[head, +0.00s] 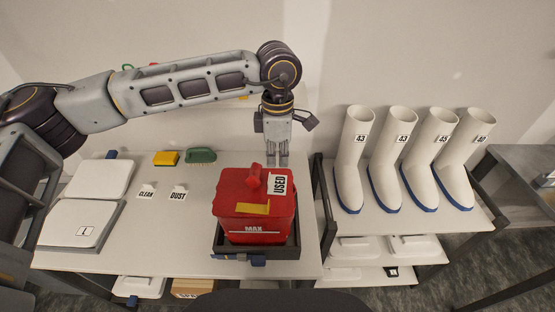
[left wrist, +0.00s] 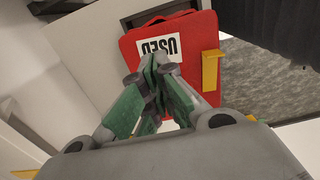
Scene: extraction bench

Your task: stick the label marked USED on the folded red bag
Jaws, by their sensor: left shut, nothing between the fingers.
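The red bag (head: 240,222) sits in a dark tray (head: 283,251) on the bench. It looks boxy, with a red knob on top, a yellow tab and MAX on its front. The white label marked USED (head: 278,185) lies on its top at the back right. In the left wrist view the label (left wrist: 160,47) lies against the red bag (left wrist: 196,40), partly covered by the fingers. My left gripper (head: 277,162) points down just behind the bag and label, shut and empty. I cannot tell whether its fingertips touch the label. My right gripper is not in view.
Labels marked CLEAN (head: 147,191) and DUST (head: 178,193) stand left of the bag. A yellow block (head: 166,158) and a green brush (head: 201,156) lie behind them. White lidded boxes (head: 79,225) are at the left. White boots (head: 350,160) stand on the right rack.

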